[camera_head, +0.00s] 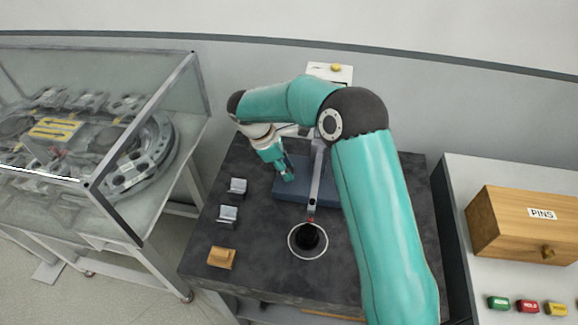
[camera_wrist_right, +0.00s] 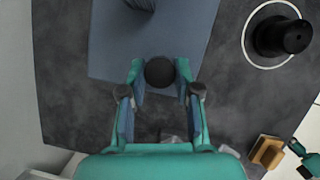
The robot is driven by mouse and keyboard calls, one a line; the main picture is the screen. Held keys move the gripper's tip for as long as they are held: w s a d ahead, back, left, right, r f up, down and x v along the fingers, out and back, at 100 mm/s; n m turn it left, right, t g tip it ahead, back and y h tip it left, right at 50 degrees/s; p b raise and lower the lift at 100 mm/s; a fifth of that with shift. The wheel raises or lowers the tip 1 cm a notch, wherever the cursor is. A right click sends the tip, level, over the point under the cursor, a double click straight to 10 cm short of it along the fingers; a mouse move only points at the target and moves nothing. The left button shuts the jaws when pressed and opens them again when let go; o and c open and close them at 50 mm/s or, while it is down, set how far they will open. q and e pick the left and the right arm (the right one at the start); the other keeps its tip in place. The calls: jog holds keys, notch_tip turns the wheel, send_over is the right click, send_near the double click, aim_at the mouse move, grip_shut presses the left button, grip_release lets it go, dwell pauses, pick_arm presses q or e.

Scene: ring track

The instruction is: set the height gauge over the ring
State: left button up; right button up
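The height gauge has a blue base (camera_head: 290,188), also in the wrist view (camera_wrist_right: 118,45), and a grey upright with an arm reaching toward the front, red at its tip. A white ring outline (camera_head: 292,248) lies on the dark table in front of it, around a black cylinder (camera_head: 309,237). Both show at the top right of the wrist view. My right gripper (camera_head: 288,178) is down at the gauge's base. In the wrist view its fingers (camera_wrist_right: 160,80) stand apart on either side of a round black knob (camera_wrist_right: 160,71); I cannot see firm contact.
Two small metal blocks (camera_head: 228,215) and a wooden block (camera_head: 221,257) stand along the table's left side. A glass case (camera_head: 120,70) stands left. A wooden PINS box (camera_head: 520,225) and coloured tags sit on the right bench. A box with a yellow button (camera_head: 330,72) stands behind.

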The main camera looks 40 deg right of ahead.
jog(key=o, duration=0.5)
jog(key=shift+w+a, duration=0.25)
jog(key=shift+w, duration=0.05)
jog(key=shift+c, duration=0.2)
jog(key=shift+d, duration=0.1)
jog(key=shift+s, duration=0.1)
jog(key=shift+r, duration=0.15)
jog(key=v, duration=1.1)
jog(key=shift+r, duration=0.35)
